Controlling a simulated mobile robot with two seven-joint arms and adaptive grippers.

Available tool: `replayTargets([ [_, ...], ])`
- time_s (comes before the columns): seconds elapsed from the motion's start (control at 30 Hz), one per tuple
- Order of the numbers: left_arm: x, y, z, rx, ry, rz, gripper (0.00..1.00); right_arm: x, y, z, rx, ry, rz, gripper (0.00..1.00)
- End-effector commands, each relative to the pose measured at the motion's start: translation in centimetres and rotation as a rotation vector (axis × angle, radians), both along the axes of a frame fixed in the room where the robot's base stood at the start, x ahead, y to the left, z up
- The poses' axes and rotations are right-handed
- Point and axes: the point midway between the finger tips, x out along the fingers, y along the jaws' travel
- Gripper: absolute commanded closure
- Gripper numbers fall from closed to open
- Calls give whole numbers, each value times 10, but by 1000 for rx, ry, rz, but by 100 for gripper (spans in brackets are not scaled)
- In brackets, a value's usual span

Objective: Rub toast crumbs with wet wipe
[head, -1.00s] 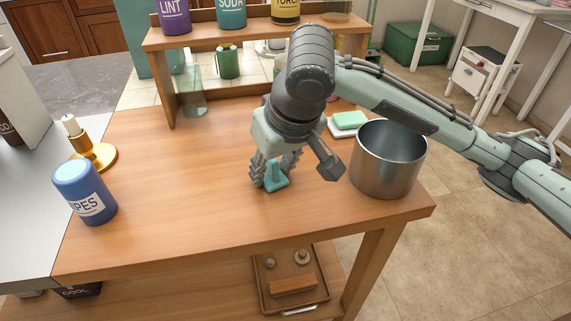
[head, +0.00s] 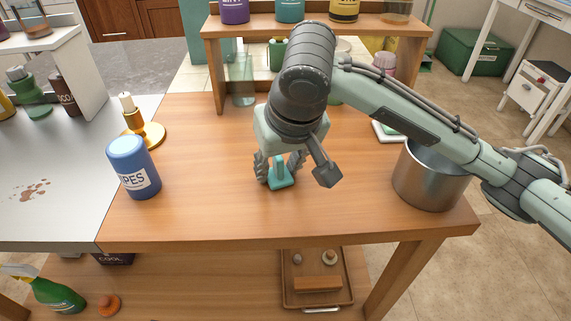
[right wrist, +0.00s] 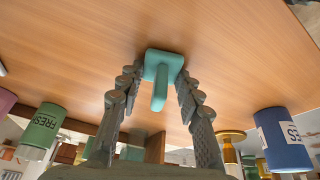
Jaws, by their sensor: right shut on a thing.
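Brown crumbs (head: 30,190) lie scattered on the grey counter at the left of the head view. My right gripper (head: 275,172) is shut on a teal handled pad (head: 281,183), above or at the wooden table's surface; I cannot tell if the pad touches it. The pad's flat base and upright handle also show between the fingers in the right wrist view (right wrist: 163,66). A blue canister (head: 134,168), its label partly read as "PES", stands upright left of the gripper. It also shows in the right wrist view (right wrist: 284,140). No loose wipe is visible. My left gripper is not in view.
A metal pot (head: 432,187) stands at the wooden table's right side. A gold candle holder (head: 150,133) is behind the canister. A raised shelf (head: 310,30) with cans spans the back. The table's front middle (head: 215,215) is clear.

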Motion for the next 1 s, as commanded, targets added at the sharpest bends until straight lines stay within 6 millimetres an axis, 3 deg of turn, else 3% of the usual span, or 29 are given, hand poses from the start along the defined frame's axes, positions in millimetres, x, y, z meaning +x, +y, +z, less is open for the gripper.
replayTargets([
  [0.23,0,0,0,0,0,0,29,1,-4,-3,-1,1,-3,79],
  [1.0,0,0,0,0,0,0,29,0,-60,-7,-9,8,-6,80],
])
